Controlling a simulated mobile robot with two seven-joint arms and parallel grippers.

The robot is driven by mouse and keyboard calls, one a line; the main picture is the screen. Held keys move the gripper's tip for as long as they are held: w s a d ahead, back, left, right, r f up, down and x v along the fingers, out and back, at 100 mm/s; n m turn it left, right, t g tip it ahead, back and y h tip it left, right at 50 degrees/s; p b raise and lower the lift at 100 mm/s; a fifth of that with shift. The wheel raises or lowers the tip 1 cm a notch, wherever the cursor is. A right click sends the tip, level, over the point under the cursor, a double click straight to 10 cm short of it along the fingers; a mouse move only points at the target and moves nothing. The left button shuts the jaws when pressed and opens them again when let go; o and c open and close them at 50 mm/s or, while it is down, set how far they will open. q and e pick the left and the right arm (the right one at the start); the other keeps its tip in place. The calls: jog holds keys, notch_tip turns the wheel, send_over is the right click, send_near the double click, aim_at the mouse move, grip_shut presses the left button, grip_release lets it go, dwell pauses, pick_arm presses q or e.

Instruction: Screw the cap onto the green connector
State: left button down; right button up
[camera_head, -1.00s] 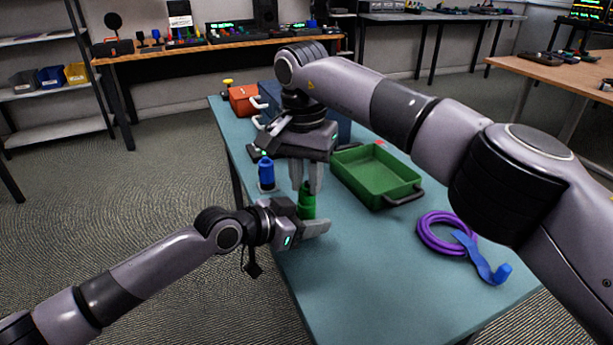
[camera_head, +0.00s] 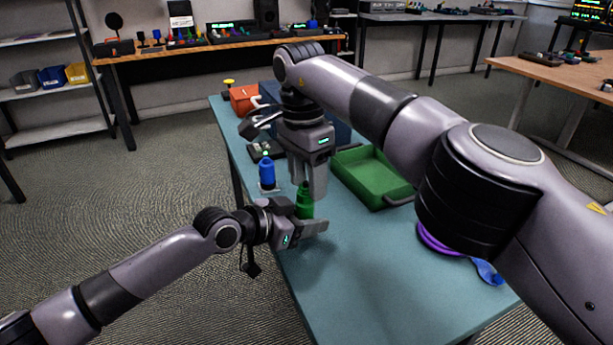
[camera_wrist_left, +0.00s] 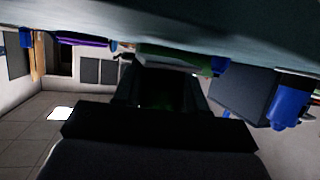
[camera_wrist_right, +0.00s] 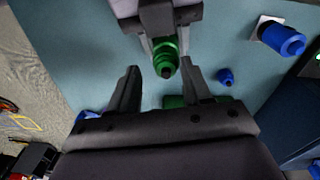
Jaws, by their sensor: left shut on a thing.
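The green connector (camera_head: 304,204) stands upright in my left gripper (camera_head: 308,228), which is shut on it above the table. In the right wrist view the connector (camera_wrist_right: 165,58) is seen from above, with a dark centre and a stepped ring. I cannot tell whether that ring is a separate cap. My right gripper (camera_head: 310,192) points down right over the connector. In the right wrist view its fingers (camera_wrist_right: 164,76) are spread, with nothing gripped between them. In the left wrist view the held part is dark.
A blue connector (camera_head: 267,173) stands on a white plate behind the grippers. A small blue piece (camera_wrist_right: 226,77) lies nearby. A green tray (camera_head: 372,178) is at right, and a purple cable (camera_head: 436,242) is partly behind my right arm. The table's front is clear.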

pick_arm(q)
jog(key=shift+s+d, duration=0.1)
pick_arm(e)
jog(key=o, duration=0.6)
jog(key=shift+c, duration=0.2)
jog(key=shift+n, duration=0.3)
jog(key=n, duration=0.5)
jog(key=shift+t, duration=0.3)
jog(key=shift+r+n, duration=0.4)
jog(key=shift+n, duration=0.1)
notch_tip(320, 180, up, 7)
jog(key=shift+s+r, duration=0.2)
jog(key=shift+a, duration=0.1)
pick_arm(q)
jog(key=c, duration=0.5)
grip_release()
jog(key=shift+c, duration=0.2)
